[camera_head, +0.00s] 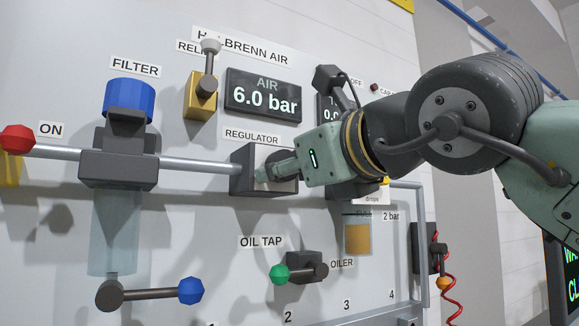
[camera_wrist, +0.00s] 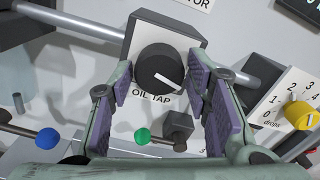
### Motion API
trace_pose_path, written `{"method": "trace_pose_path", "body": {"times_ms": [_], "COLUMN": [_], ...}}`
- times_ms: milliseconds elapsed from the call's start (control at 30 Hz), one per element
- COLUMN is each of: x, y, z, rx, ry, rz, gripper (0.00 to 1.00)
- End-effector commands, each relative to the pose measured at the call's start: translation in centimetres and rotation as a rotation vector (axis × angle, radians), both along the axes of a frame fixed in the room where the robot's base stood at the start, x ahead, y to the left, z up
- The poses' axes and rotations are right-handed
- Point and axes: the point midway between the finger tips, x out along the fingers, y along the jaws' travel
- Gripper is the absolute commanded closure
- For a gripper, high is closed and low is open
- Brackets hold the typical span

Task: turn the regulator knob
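The regulator knob (camera_wrist: 158,72) is a dark round knob with a white pointer line, on the front of a dark square regulator block (camera_wrist: 150,22). In the wrist view the pointer slants down to the right. My gripper (camera_wrist: 165,88) is open, with its purple-padded fingers on the left and right of the knob. I cannot tell whether either pad touches it. In the head view my gripper (camera_head: 265,174) is at the regulator block (camera_head: 240,178) under the REGULATOR label, and it hides the knob. The AIR display (camera_head: 263,96) above reads 6.0 bar.
A filter with a blue cap (camera_head: 130,98) and a red-knobbed lever (camera_head: 17,139) lie left. The green-knobbed oil tap (camera_head: 280,274) is below, a relief valve (camera_head: 201,97) above. In the wrist view a yellow drops knob (camera_wrist: 298,115) is close on the right.

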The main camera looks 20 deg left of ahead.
Motion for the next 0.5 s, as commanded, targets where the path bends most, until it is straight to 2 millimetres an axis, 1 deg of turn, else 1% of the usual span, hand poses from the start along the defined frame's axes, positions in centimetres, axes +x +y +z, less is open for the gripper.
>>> {"method": "trace_pose_path", "body": {"times_ms": [33,133,400,500], "x": [-0.01,-0.01,-0.04,-0.3], "y": [0.01,0.01,0.0,-0.4], "z": [0.01,0.02,0.03,0.04], "rx": [0.0,0.0,0.0,0.001], "ry": [0.0,-0.001,-0.001,-0.001], "rz": [0.0,0.0,0.0,0.0], "gripper": [0.5,0.44,0.44,0.44]}}
